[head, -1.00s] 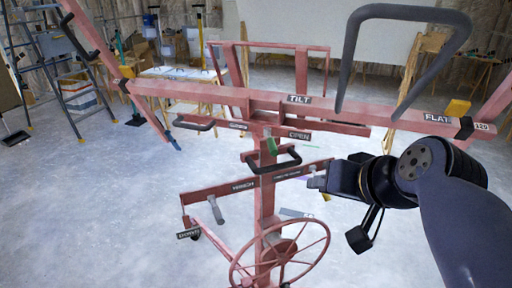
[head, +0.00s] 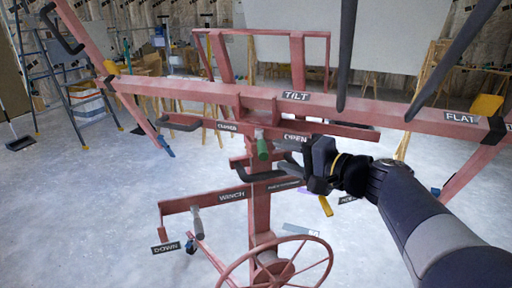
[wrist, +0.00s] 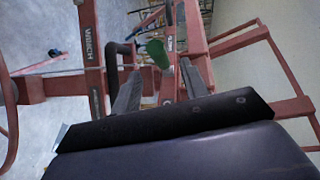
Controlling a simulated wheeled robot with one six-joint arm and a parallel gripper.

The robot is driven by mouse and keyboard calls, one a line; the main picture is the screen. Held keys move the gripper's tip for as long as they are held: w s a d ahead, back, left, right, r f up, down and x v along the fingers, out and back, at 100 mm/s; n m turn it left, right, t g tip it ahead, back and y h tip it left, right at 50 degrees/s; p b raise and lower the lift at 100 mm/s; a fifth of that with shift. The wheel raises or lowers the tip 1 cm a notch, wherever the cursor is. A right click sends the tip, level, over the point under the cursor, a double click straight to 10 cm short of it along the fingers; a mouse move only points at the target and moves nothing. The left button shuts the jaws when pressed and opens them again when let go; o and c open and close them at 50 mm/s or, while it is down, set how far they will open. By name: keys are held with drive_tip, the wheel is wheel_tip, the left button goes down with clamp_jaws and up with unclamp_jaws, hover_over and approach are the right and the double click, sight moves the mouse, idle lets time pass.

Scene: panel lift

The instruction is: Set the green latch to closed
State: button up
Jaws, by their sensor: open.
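The green latch (head: 263,147) is a short green handle on the red panel lift's upright, below the tilt bar. It sits between the CLOSED label (head: 227,127) on its left and the OPEN label (head: 295,139) on its right. It hangs nearly straight down. My gripper (head: 284,154) is just right of the latch, pointing left toward it. In the wrist view the green latch (wrist: 157,53) shows ahead, between the two open fingers (wrist: 158,85). Whether a finger touches it I cannot tell.
A black handle (head: 262,175) sticks out just below the latch. The WINCH bar (head: 232,196) and a red handwheel (head: 275,268) are lower down. The tilt bar (head: 350,107) runs above my gripper.

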sight(261, 144)
drive_tip(key=p+x, duration=0.1)
drive_tip(key=x, duration=0.7)
drive_tip(key=shift+w+a+p, duration=0.25)
drive_tip(key=shift+a+p, duration=0.05)
drive_tip(key=shift+p, duration=0.05)
drive_tip(key=shift+f, duration=0.1)
clamp_jaws()
